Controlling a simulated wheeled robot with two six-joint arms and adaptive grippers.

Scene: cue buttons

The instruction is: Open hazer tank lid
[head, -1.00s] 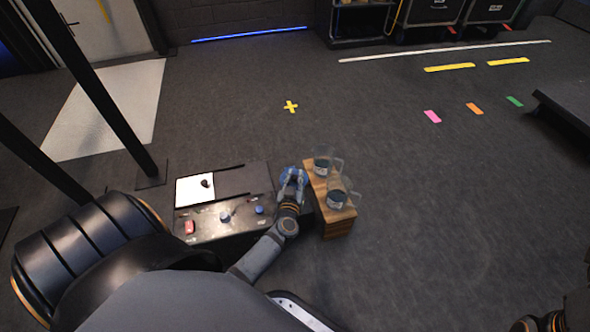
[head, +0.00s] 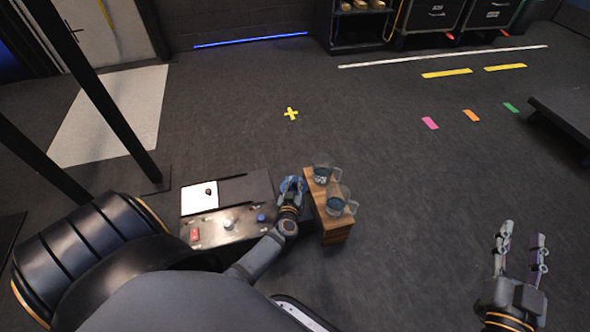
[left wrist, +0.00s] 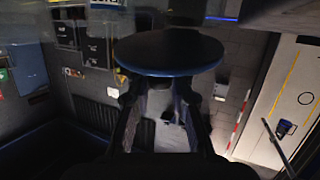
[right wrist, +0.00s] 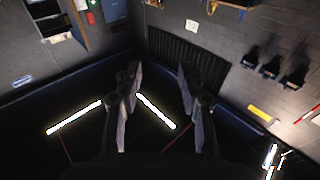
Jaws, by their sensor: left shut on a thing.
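The hazer tank lid (left wrist: 169,53), a dark disc with a blue rim, stands right in front of the left fingers in the left wrist view. In the head view it is a small blue patch (head: 290,183), mostly covered by the gripper, between the console and the wooden crate. My left gripper (head: 291,190) is shut on the lid. Whether the lid is seated or lifted cannot be told, and the tank's opening is hidden. My right gripper (head: 520,240) is open and empty over bare floor at the right; its spread fingers also show in the right wrist view (right wrist: 158,85).
A control console (head: 215,228) with a red switch (head: 195,235) and knobs lies left of the left gripper. Two clear jugs with dark contents (head: 323,172) (head: 338,203) stand on a wooden crate (head: 337,233) close to its right. A black stand's poles rise at the left. The middle floor is clear.

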